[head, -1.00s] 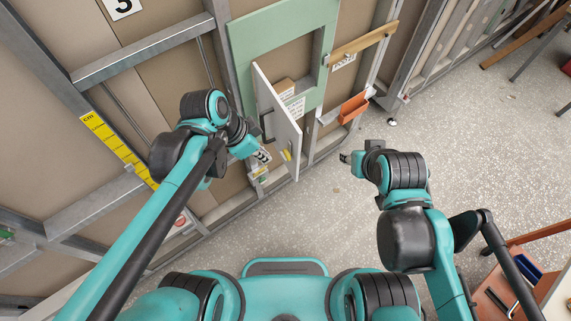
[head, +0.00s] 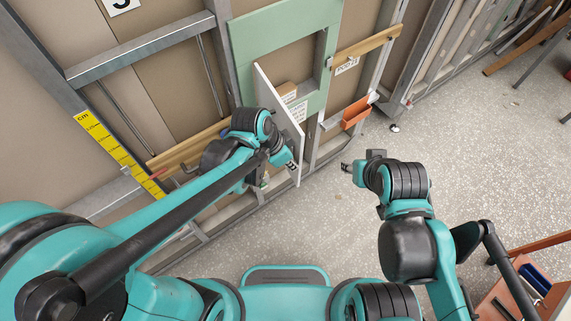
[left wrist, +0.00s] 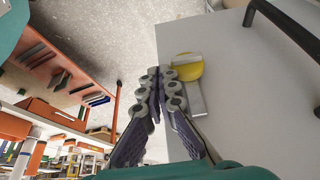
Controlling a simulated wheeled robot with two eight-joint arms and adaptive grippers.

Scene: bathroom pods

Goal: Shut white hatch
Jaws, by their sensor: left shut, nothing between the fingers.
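The white hatch (head: 287,122) stands open, swung out from the green panel (head: 262,32) with the square opening. Its face also fills the right of the left wrist view (left wrist: 258,112), with a black handle (left wrist: 285,28), a yellow disc (left wrist: 187,66) and a grey metal strip. My left gripper (head: 291,166) is in front of the hatch's lower part, close to its outer edge. In the left wrist view its fingers (left wrist: 160,74) are together and empty, beside the yellow disc; contact cannot be told. My right gripper (head: 347,167) is over open floor right of the hatch; its fingers are too small to judge.
A cardboard-coloured box (head: 286,89) shows behind the hatch in the opening. An orange bin (head: 356,110) hangs on the frame to the right, below a wooden rail (head: 365,45).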

